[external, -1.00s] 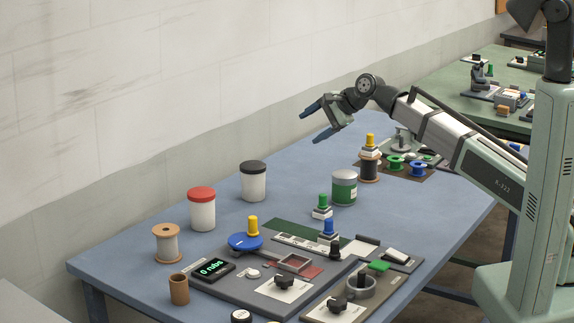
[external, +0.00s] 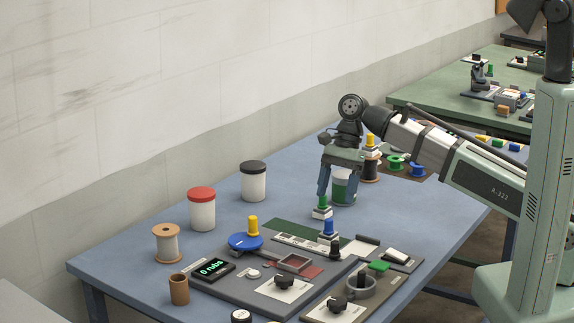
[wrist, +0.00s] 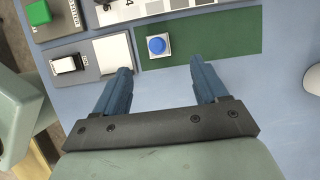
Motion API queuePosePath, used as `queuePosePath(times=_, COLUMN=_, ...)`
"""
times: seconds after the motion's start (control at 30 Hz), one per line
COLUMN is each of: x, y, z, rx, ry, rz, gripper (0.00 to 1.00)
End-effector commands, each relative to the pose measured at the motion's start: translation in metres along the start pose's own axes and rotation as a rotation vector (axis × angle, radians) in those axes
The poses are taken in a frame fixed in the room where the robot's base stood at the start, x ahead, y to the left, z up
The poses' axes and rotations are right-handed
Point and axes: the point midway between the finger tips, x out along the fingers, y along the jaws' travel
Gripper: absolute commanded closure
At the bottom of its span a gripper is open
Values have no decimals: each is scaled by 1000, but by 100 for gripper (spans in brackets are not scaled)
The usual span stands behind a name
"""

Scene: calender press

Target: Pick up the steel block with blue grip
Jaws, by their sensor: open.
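The steel block with blue grip (external: 329,231) stands upright at the right end of a dark green mat. In the wrist view its blue round top (wrist: 157,45) shows from above on a pale square base. My gripper (external: 336,196) points down, behind and above the block. In the wrist view my gripper (wrist: 160,66) is open with nothing seen between its fingers, and the block lies just beyond the fingertips, between their lines. The block is apart from both fingers.
A yellow-grip block (external: 252,226) stands farther left.

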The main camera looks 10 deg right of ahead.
Motion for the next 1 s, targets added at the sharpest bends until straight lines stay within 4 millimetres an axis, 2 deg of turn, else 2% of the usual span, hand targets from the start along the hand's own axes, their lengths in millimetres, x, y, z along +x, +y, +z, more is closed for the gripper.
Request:
queuePosePath(times=0.1, x=20, y=1, z=0, rx=-1, ry=0, rz=2, gripper=28)
queuePosePath(times=0.23, x=36, y=1, z=0, rx=-1, ry=0, rz=1, gripper=28)
queuePosePath(times=0.67, x=58, y=1, z=2, rx=-2, ry=0, rz=-1, gripper=28)
queuePosePath(times=1.0, x=96, y=5, z=8, rx=-2, ry=1, rz=-1, gripper=28)
